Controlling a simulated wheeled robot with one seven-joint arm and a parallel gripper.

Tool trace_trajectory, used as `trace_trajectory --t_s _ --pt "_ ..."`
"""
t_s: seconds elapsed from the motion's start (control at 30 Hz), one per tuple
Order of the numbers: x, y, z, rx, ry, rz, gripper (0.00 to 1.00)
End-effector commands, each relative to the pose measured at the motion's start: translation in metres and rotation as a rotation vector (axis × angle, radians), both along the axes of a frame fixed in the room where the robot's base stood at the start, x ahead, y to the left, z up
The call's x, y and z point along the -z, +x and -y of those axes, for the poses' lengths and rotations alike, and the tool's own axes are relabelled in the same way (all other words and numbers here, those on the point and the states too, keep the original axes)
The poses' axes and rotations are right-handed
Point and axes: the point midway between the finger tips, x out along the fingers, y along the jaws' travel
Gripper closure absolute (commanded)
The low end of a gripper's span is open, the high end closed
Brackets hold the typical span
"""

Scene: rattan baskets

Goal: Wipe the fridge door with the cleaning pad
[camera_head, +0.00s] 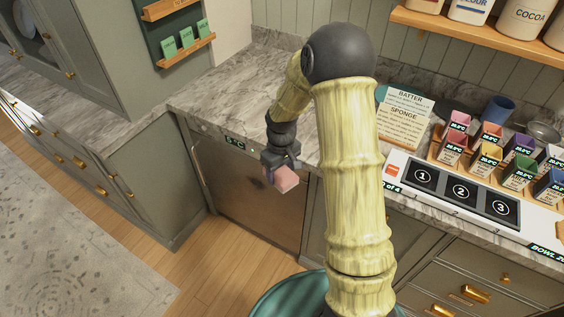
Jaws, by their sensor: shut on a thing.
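The fridge door (240,200) is a brownish metallic panel under the marble counter, left of my arm, with a display strip along its top edge. Darker smudges show on it. My gripper (276,170) is shut on the pink cleaning pad (286,180) in front of the upper right part of the door. I cannot tell whether the pad touches the door. My arm hides part of the counter and the cabinets to the right of the door.
The marble counter (222,95) overhangs the door. Small coloured boxes (490,135) and a panel with numbered squares (460,190) stand at the right. A grey-green cabinet (165,180) borders the door on the left. Wooden floor (220,255) is clear below. A green round thing (285,295) is at the bottom.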

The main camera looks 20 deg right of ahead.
Motion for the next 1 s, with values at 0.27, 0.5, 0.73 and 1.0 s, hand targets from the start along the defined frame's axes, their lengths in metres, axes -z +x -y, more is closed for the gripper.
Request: trace_trajectory --t_s 0.27,0.5,0.73,1.0 --pt "0.054 -0.006 0.001 0.158 0.0 -0.01 0.6" --pt "0.116 -0.019 0.002 0.349 -0.012 -0.012 0.6" --pt "0.143 -0.026 0.005 0.447 -0.019 -0.003 0.6" --pt "0.143 -0.026 0.005 0.446 -0.018 -0.003 0.6"
